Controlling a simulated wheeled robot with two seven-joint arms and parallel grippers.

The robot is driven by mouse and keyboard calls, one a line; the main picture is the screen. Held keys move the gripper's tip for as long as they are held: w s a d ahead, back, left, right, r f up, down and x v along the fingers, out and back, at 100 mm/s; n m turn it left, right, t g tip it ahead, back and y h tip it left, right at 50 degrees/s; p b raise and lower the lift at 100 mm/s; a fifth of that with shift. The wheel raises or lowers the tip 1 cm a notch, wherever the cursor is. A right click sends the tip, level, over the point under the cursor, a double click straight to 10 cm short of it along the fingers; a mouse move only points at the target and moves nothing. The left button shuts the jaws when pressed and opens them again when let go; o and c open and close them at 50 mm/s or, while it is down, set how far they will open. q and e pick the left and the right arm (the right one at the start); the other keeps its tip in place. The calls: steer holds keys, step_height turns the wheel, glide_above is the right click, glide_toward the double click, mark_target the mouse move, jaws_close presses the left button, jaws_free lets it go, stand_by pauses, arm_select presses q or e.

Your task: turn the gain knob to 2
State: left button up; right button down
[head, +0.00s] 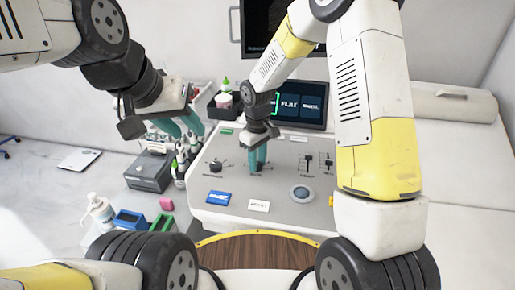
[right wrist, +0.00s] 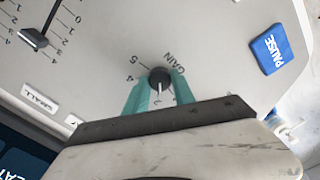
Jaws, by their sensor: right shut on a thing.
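The gain knob (right wrist: 159,77) is a small round black knob with a white pointer line, on the grey console panel (head: 232,182). In the right wrist view the word GAIN and the digits 5 and 4 show beside it. The pointer points down toward my gripper body, near a partly hidden digit that I cannot read surely. My right gripper (right wrist: 158,92) has its teal fingers shut on the knob, one on each side. In the head view the right gripper (head: 257,160) hides the knob.
Another black knob (head: 215,165) is left of my right gripper. Sliders (head: 318,162), a trackball (head: 301,193), a blue PAUSE button (head: 218,197) and a white button (head: 259,205) share the panel. A screen (head: 302,104) stands behind. Bottles (head: 181,160) and a grey box (head: 150,172) are at left.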

mark_target(258, 164)
steer(key=shift+m, duration=0.8)
steer(key=c, duration=1.1)
jaws_free()
steer(key=shift+o, duration=0.2)
steer(key=shift+r, duration=3.9)
steer(key=shift+d+r, duration=0.1)
